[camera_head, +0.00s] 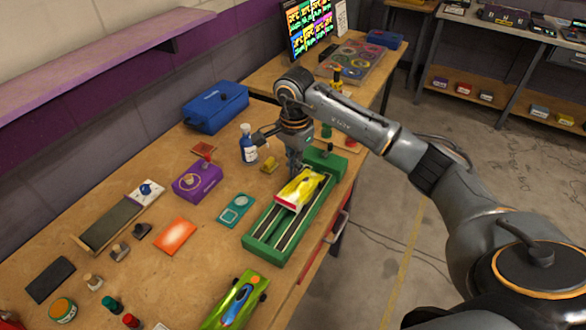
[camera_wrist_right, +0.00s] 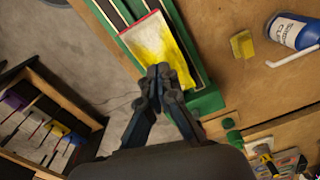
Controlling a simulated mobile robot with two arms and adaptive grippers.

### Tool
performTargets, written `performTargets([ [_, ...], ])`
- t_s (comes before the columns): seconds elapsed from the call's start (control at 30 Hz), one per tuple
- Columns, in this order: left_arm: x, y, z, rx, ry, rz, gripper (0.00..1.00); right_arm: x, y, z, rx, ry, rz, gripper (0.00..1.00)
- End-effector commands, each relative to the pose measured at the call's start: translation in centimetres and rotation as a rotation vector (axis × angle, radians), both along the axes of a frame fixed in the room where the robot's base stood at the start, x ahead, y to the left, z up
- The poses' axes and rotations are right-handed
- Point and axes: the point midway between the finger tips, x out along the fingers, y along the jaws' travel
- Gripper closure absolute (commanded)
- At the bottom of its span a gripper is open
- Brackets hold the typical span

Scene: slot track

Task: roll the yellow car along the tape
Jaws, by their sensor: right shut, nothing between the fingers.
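The yellow car (camera_head: 300,187), with white and red at its near end, sits on a green slot track (camera_head: 258,247) with dark lanes and pale lines along it. It also shows in the wrist view (camera_wrist_right: 150,42). My right gripper (camera_head: 294,172) points down at the far end of the car, fingers shut and empty. In the wrist view its closed fingertips (camera_wrist_right: 160,72) overlap the car's yellow end; I cannot tell whether they touch it. No tape stands out clearly from the track's pale lines. My left gripper is not in view.
A blue-labelled bottle (camera_head: 248,143) and a yellow block (camera_head: 269,166) stand left of the track's far end. A purple box (camera_head: 197,181) is farther left. The floor right of the bench is open.

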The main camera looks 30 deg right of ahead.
Motion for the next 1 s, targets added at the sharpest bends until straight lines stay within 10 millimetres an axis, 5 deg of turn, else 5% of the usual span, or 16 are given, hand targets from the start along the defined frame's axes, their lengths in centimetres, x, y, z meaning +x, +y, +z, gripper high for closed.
performTargets([
  [0.4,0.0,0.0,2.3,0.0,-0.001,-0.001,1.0,-0.1,0.1,-6.7,0.002,0.003,0.0,1.0],
  [1.0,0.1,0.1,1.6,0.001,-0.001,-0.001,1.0,0.2,-0.5,-7.9,0.0,-0.002,0.001,1.0],
])
